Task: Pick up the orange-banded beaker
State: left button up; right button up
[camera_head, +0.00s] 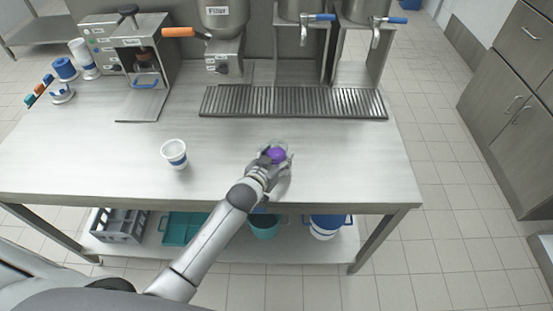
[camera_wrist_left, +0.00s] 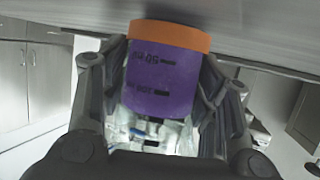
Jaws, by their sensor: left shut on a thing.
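The orange-banded beaker (camera_wrist_left: 170,75) is between the fingers of my left gripper (camera_wrist_left: 162,100) in the left wrist view. It is clear, with purple showing inside, dark markings that read upside down, and an orange band at the end closest to the table. In the head view its purple part (camera_head: 277,155) shows over the front of the metal table (camera_head: 225,175), partly covered by my fingers. My left gripper (camera_head: 268,163) is shut on it. I cannot tell whether the beaker touches the table. My right gripper is not in view.
A white cup with a blue band (camera_head: 174,150) stands to the left on the table. A machine (camera_head: 130,55) stands back left. The table's right front is clear.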

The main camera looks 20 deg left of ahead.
pick_arm(q)
jog(key=shift+r, duration=0.45)
jog(key=s+a+r+b, duration=0.3)
jog(key=s+a+r, duration=0.6)
jog(key=a+r, duration=0.1)
jog(key=shift+s+r, duration=0.35)
jog(key=shift+r, duration=0.45)
